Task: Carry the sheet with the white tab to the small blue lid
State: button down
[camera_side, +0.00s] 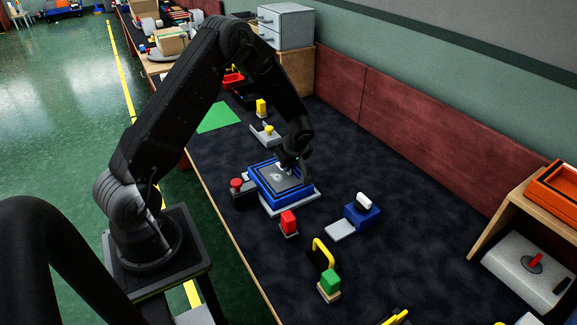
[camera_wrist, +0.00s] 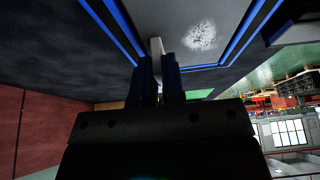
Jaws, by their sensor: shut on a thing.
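A grey sheet (camera_side: 286,180) with a pale speckled patch lies within the rim of a blue tray (camera_side: 266,190) on a light base. Its white tab (camera_wrist: 156,46) is between my gripper's fingers in the wrist view, and the sheet (camera_wrist: 185,15) spreads beyond it, framed by blue edges. My gripper (camera_side: 290,161) is at the tray's far side, shut on the tab. I cannot tell whether the sheet is raised off the tray floor. A small blue block-like piece with a white handle (camera_side: 363,213), possibly the small blue lid, sits to the right beside a grey plate.
A red button (camera_side: 236,184) on a dark box stands left of the tray. A red block (camera_side: 288,221) is in front of it. A yellow handle (camera_side: 323,252) and green block (camera_side: 330,281) stand nearer. A grey holder with a yellow knob (camera_side: 267,131) is behind. Dark table is clear at right.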

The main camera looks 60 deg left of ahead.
jog(key=shift+f, duration=0.4)
jog(key=shift+f, duration=0.1)
jog(key=c, duration=1.2)
grip_release()
